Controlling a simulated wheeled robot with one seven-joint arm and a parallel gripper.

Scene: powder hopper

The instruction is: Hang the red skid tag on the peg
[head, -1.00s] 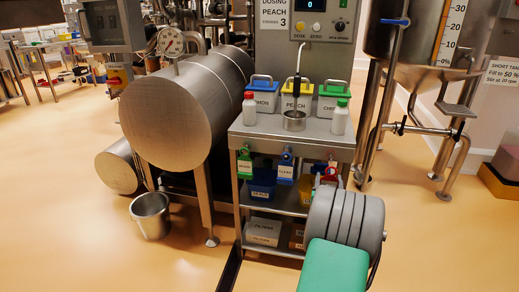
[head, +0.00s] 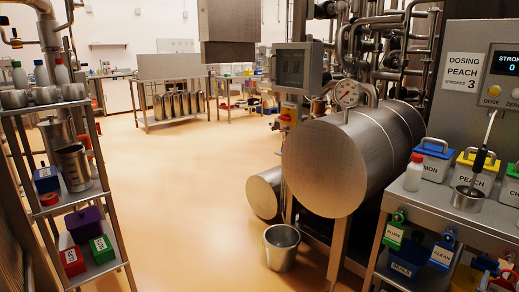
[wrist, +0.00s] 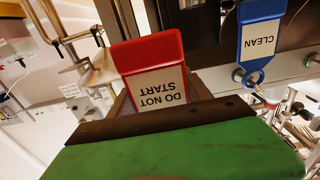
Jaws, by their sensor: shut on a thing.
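The red skid tag (wrist: 150,50), with a white label reading DO NOT START upside down, sticks out past the dark edge of my gripper (wrist: 160,118) in the wrist view. My gripper is shut on it; its green finger hides the tag's lower part. A blue CLEAN tag (wrist: 262,38) hangs on a peg to the right, apart from the red tag. In the head view, a green IN USE tag (head: 393,231) and the blue CLEAN tag (head: 442,251) hang along the bench front. The free peg is not clearly visible. My gripper is not clearly seen there.
The steel bench (head: 388,208) carries a white bottle (head: 414,172), lidded bins and a ladle cup (head: 468,198). A steel drum (head: 325,168) and a bucket (head: 282,247) stand left of it. A shelf rack (head: 102,192) is at far left, with open floor between.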

